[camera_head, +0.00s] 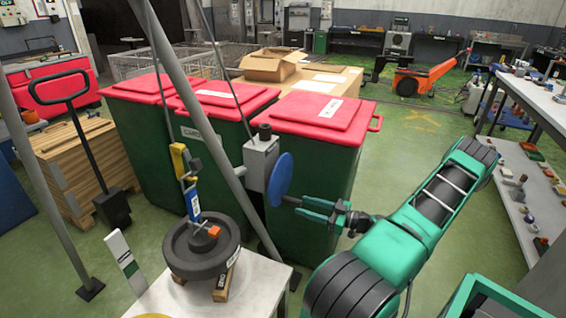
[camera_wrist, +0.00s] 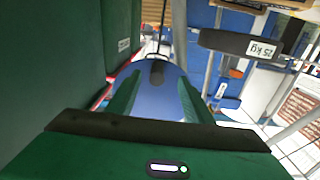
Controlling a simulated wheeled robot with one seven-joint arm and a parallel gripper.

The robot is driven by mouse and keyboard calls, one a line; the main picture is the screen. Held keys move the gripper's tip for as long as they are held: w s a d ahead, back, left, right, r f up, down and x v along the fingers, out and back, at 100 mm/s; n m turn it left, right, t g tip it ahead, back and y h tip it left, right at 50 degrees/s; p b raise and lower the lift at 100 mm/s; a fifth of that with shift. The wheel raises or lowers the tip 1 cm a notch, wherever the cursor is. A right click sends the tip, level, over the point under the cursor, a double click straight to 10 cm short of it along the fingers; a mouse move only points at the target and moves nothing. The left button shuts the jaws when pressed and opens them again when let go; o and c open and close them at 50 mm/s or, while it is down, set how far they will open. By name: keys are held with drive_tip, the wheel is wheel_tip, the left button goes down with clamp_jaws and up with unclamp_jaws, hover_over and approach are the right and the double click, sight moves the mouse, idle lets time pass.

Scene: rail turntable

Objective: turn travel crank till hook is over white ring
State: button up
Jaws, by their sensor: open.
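The travel crank is a blue disc (camera_head: 281,180) on the side of a grey box (camera_head: 262,162) fixed to the frame. My gripper (camera_head: 302,208) is open beside the lower right of the disc. In the wrist view the disc (camera_wrist: 158,101) fills the space between my two fingers, with a dark knob (camera_wrist: 157,72) on it. I cannot tell whether the fingers touch the knob. The hoist (camera_head: 190,185) is yellow and blue and hangs over a round black weight (camera_head: 190,262). An orange piece (camera_head: 214,231) shows at its lower end. I cannot make out a white ring.
The weight rests on wooden blocks on a white table (camera_head: 262,290). Grey frame legs (camera_head: 195,100) cross the view. Green bins with red lids (camera_head: 320,115) stand close behind the crank. A shelf (camera_head: 530,205) is at the right. Green floor (camera_head: 420,140) is free between.

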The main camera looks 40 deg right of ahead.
drive_tip(key=v, duration=0.3)
drive_tip(key=shift+s, duration=0.1)
idle(0.7)
